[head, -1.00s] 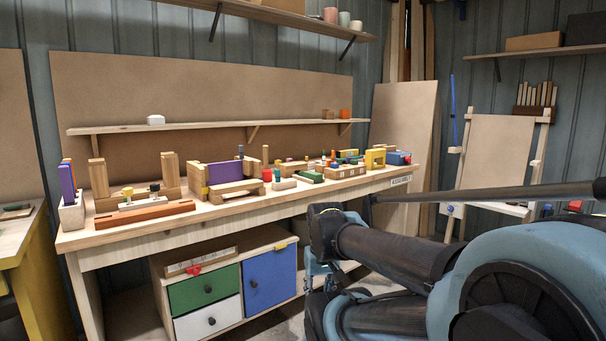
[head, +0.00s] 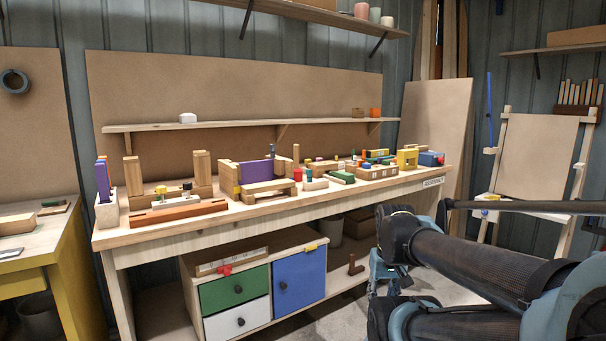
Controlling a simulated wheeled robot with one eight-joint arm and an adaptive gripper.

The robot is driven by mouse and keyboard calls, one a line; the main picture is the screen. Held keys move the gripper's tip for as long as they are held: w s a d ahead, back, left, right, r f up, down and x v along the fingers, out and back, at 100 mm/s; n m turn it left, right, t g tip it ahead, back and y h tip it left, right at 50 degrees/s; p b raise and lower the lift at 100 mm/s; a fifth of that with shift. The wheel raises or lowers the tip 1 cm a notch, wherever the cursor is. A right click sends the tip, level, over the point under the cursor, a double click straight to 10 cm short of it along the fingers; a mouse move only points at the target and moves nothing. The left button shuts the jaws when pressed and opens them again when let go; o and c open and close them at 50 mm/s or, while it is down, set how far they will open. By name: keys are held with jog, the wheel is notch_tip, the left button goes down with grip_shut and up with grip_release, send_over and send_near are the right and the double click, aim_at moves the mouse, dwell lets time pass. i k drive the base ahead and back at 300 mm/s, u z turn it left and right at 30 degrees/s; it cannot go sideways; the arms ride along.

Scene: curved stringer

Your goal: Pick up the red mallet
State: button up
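I cannot pick out the red mallet for certain. A small red piece (head: 225,270) lies by a wooden tray on top of the low drawer cabinet; its shape is too small to tell. A reddish-brown, upright piece with a wider foot (head: 355,266) stands on the low shelf right of the cabinet, also unclear. A short red cylinder (head: 297,174) stands on the workbench. My gripper (head: 379,278) seems to be the light blue part below the dark arm end, right of the cabinet and apart from these things. Its fingers are too small and partly hidden to read.
The long workbench (head: 160,232) carries several toy blocks and wooden assemblies. The cabinet (head: 257,261) under it has green, white and blue fronts. A yellow-legged table (head: 75,265) stands at left, an easel (head: 538,150) at right. Some grey floor shows right of the cabinet.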

aim_at(298, 172)
jog(key=i, duration=0.9)
jog(key=u, duration=0.05)
